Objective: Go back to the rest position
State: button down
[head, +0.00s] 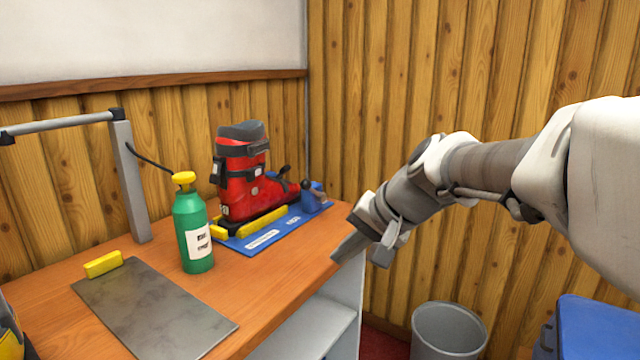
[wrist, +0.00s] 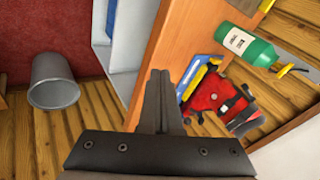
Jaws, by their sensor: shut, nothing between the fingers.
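My gripper (head: 366,252) hangs in the air off the right edge of the wooden bench (head: 262,287) in the head view. In the wrist view its fingers (wrist: 160,100) are together with nothing between them. A red and dark ski boot (head: 244,182) stands upright on a blue board (head: 272,234) at the back of the bench, to the left of my gripper and apart from it.
A green bottle (head: 193,230) with a yellow cap stands beside a grey metal plate (head: 152,306) and a yellow block (head: 103,263). A grey lamp post (head: 130,180) stands at the back left. A grey bin (head: 448,330) and a blue box (head: 598,328) are on the right.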

jog(key=s+d+f+n+h, duration=0.2)
jog(key=s+d, duration=0.3)
jog(key=s, duration=0.5)
jog(key=s+d+f+n+h, duration=0.2)
jog(key=s+d+f+h, duration=0.1)
jog(key=s, duration=0.7)
jog(key=shift+s+d+f+b, duration=0.3)
jog(key=shift+d+f, duration=0.4)
jog(key=shift+d, duration=0.5)
